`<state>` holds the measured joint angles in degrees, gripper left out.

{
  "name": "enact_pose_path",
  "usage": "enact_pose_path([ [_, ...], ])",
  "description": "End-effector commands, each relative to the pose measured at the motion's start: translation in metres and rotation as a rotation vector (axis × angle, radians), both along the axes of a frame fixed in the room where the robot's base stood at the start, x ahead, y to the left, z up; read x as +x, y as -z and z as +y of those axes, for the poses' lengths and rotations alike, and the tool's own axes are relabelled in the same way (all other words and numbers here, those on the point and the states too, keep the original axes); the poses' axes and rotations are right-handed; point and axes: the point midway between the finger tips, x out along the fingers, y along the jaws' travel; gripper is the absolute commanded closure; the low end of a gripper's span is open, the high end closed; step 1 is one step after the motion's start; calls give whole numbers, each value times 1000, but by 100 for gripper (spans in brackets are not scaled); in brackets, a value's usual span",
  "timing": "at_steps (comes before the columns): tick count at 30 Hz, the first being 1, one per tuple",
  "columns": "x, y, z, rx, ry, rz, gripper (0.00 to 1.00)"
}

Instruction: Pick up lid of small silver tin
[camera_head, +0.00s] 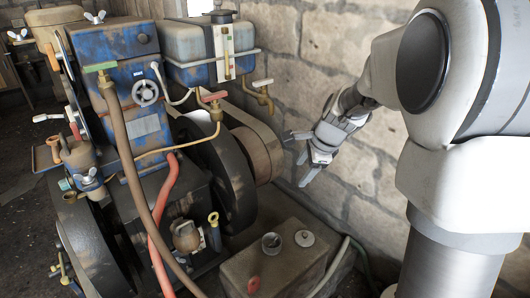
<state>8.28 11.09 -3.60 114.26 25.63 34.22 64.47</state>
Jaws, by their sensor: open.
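A small round silver tin (271,244) stands on top of a grey block (262,270) at the lower middle. A flat, pale round disc with a small dark centre, which looks like its lid (304,239), lies on the same block just right of the tin, apart from it. My gripper (297,161) is open and empty, up and beyond the tin and lid, in front of the stone wall. Its fingers point left and downward. It touches neither the tin nor the lid.
A blue engine (121,92) with hoses, valves and a large dark wheel (232,178) fills the left and middle. A stone wall (335,55) stands behind. Hoses (333,266) run along the block's right side. Open air lies between my gripper and the block.

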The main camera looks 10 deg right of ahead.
Motion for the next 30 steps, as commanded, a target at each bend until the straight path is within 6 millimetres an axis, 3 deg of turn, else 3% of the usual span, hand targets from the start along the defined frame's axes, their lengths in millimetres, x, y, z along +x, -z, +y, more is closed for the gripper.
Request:
enact_pose_path([
  [1, 12, 27, -7, 33, 76, 20, 35],
  [9, 64, 133, -47, 216, 523, 95, 35],
  [18, 95, 263, -93, 383, 1000, 162, 35],
  [22, 99, 301, -106, 426, 1140, 175, 35],
  [30, 104, 334, -113, 454, 1229, 181, 35],
])
